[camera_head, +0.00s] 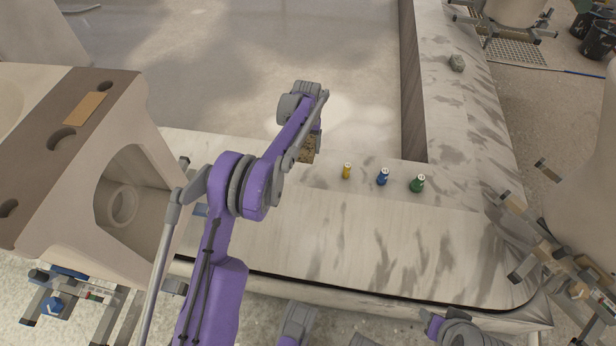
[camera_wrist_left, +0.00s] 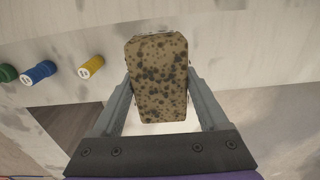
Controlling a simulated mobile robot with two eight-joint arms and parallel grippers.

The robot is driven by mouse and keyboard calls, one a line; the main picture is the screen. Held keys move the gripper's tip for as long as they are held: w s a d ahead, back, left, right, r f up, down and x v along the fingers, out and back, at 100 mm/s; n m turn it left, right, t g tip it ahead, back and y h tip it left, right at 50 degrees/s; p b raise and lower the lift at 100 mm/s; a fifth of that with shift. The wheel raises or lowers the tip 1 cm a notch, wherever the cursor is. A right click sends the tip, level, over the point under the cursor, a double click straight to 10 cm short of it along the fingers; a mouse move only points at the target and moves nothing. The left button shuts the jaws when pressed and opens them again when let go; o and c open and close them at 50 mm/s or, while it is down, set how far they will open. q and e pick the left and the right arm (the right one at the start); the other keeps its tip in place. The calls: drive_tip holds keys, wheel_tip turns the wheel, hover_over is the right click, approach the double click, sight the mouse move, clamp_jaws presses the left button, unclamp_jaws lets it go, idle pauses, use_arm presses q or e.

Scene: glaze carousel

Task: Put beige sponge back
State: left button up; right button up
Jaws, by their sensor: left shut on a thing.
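The beige sponge (camera_wrist_left: 158,78) is a speckled block with dark spots. My left gripper (camera_wrist_left: 160,88) is shut on it, with one finger on each side. In the head view the sponge (camera_head: 307,151) shows partly behind the end of my purple left arm, over or near the back edge of the pale worktop (camera_head: 330,235). I cannot tell from these views whether it touches the surface. My right gripper cannot be made out.
A grey block (camera_head: 456,63) lies on the far right arm of the worktop. A large beige-brown block structure (camera_head: 85,150) stands at left.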

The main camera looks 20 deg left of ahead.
use_arm(q)
drive_tip(key=shift+w+a+f+b, duration=0.25)
drive_tip(key=shift+w+f, duration=0.05)
drive_tip(key=shift+f, duration=0.3)
drive_tip(key=shift+w+a+f+b, duration=0.2)
drive_tip(key=shift+w+a+f, duration=0.05)
drive_tip(key=shift+f, duration=0.35)
wheel_tip(320, 180, down, 10)
drive_tip(key=shift+r+b, duration=0.15)
drive_tip(key=shift+b, duration=0.95)
use_arm(e)
drive_tip(key=f, duration=0.4)
drive_tip(key=shift+w+f, duration=0.2)
drive_tip(key=shift+w, duration=0.1)
